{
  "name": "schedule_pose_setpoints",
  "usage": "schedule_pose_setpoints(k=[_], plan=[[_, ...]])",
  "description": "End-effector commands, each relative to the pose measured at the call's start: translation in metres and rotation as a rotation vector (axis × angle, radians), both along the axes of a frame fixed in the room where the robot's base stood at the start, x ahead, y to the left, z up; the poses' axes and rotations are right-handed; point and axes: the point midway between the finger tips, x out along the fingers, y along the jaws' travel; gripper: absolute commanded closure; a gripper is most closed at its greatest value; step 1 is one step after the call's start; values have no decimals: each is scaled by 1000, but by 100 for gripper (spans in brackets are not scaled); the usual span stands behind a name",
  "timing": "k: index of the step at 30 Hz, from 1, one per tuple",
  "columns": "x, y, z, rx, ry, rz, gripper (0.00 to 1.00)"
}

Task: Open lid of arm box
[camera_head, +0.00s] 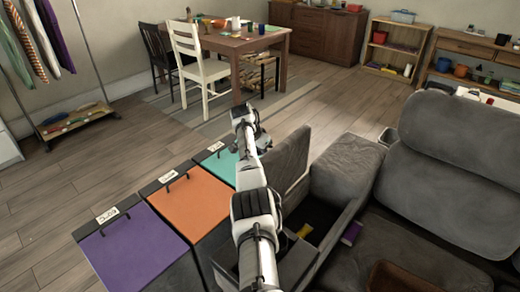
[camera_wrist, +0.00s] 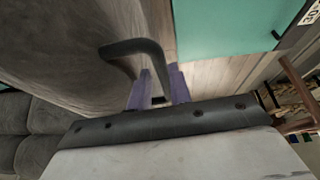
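The arm box (camera_head: 330,238) is the hollow armrest of the grey sofa. Its grey padded lid (camera_head: 287,160) stands raised, nearly upright, and the inside is partly visible. A yellow item (camera_head: 304,230) lies inside. In the wrist view, the grey lid surface (camera_wrist: 60,50) fills the upper left, with a dark curved handle (camera_wrist: 135,48) on it. In the head view my arm hides the fingertips.
Bins with purple (camera_head: 140,245), orange (camera_head: 186,205) and teal (camera_head: 218,163) lids stand left of the arm box. A sofa seat (camera_head: 375,255) lies to the right.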

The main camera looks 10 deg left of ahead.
Motion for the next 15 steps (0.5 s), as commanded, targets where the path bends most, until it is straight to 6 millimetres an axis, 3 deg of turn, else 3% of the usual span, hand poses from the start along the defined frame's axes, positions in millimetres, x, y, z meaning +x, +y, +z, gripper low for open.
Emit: schedule_pose_setpoints(k=[8,15], plan=[[-7,7,23,0,-3,1,81],[-23,23,75,2,-5,2,81]])
